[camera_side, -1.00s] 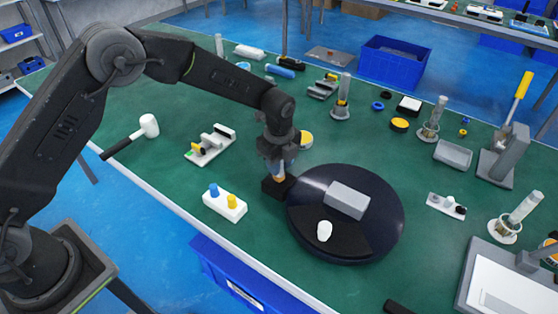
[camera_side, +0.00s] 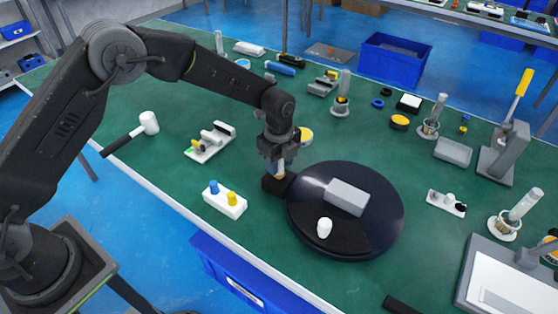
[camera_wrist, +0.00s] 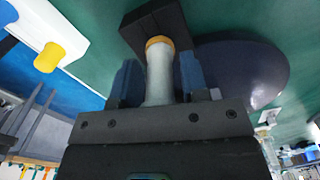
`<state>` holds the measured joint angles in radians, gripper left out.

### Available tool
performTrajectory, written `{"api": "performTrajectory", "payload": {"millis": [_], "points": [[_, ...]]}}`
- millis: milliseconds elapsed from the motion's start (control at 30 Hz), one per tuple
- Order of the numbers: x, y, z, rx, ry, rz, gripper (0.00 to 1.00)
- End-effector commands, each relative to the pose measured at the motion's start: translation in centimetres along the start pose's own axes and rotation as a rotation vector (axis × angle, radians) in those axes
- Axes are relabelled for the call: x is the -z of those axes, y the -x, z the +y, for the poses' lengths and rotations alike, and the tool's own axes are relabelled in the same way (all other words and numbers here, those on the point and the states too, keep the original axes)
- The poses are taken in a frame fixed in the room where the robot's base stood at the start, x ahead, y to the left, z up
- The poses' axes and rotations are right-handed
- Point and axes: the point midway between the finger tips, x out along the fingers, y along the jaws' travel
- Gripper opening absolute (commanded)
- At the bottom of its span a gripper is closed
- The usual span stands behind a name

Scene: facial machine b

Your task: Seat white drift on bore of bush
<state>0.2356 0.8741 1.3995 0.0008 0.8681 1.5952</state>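The white drift (camera_wrist: 159,78) is a pale cylinder between the two fingers of my gripper (camera_wrist: 160,82) in the wrist view. My gripper also shows in the side view (camera_side: 279,170), just above a black block. The fingers are shut on the drift. An orange-yellow ring (camera_wrist: 158,42), which looks like the bush, sits at the far end of the drift, over the black block (camera_wrist: 152,20). The drift's end looks in line with the ring and against it, but whether it is in the bore is hidden. The block also shows in the side view (camera_side: 272,185).
A dark round disc (camera_side: 380,225) stands right of the block, bearing a grey block (camera_side: 347,196) and a white piece (camera_side: 324,228). A white base (camera_side: 224,203) with blue and yellow knobs is at left. A mallet (camera_side: 148,123) lies further left.

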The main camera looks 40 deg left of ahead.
Motion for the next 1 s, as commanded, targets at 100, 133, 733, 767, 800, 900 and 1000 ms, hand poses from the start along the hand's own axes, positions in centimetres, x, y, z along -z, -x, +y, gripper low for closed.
{"api": "performTrajectory", "payload": {"millis": [100, 133, 733, 767, 800, 900, 1000], "points": [[0.0, 0.0, 0.0, 0.0, 0.0, 0.0, 0.52], [0.0, 0.0, 0.0, 0.0, 0.0, 0.0, 0.55], [0.0, 4.8, -0.1, 0.006, 0.0, 0.0, 0.58], [0.0, 5.5, -0.1, 0.006, 0.0, 0.0, 0.58], [0.0, 6.4, -0.1, 0.006, 0.0, 0.0, 0.58], [0.0, 8.7, -0.1, 0.006, 0.0, 0.0, 0.58], [0.0, 10.6, -0.1, 0.004, 0.0, 0.0, 0.58]]}}
